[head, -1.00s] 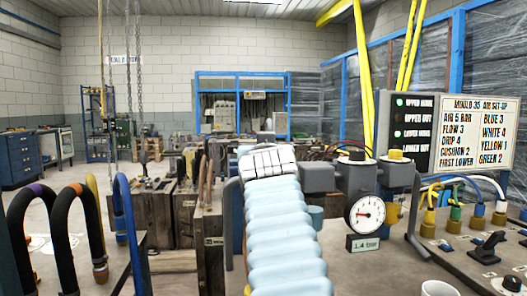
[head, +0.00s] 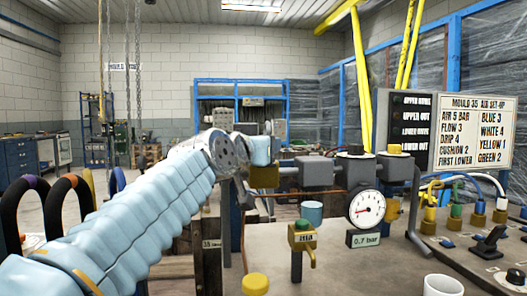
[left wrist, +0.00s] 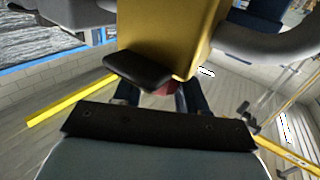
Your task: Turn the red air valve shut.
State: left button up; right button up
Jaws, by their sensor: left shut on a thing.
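My left arm (head: 150,215) reaches up to a brass block (head: 264,178) on the grey pipework behind the bench, and hides most of that place in the head view. In the left wrist view the brass block (left wrist: 172,30) is close, with a black tab on it. A small red part (left wrist: 170,90), the red air valve, shows just beneath it between the dark fingers of my left gripper (left wrist: 160,96). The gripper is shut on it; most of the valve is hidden. The gauge (head: 366,208) has a display (head: 363,239) of 0.7 bar. My right gripper is not in view.
A brass-and-green valve block with a yellow lever (head: 302,240) stands on the bench (head: 340,270). A yellow knob (head: 256,284), a white mug (head: 443,285) and a hose manifold with switches (head: 485,245) are nearby. Black hoses (head: 62,210) stand at the left.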

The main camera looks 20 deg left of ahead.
pick_arm(q)
jog(key=m+h+b, duration=0.1)
jog(key=h, duration=0.1)
jog(key=shift+f+m+h, duration=0.1)
jog(key=shift+m+h, duration=0.3)
jog(key=shift+m+g+h, duration=0.3)
jog(key=shift+m+h, duration=0.1)
jog(key=shift+h, duration=0.2)
jog(key=o, duration=0.9)
jog(key=shift+s+b, duration=0.1)
jog(key=shift+b, duration=0.25)
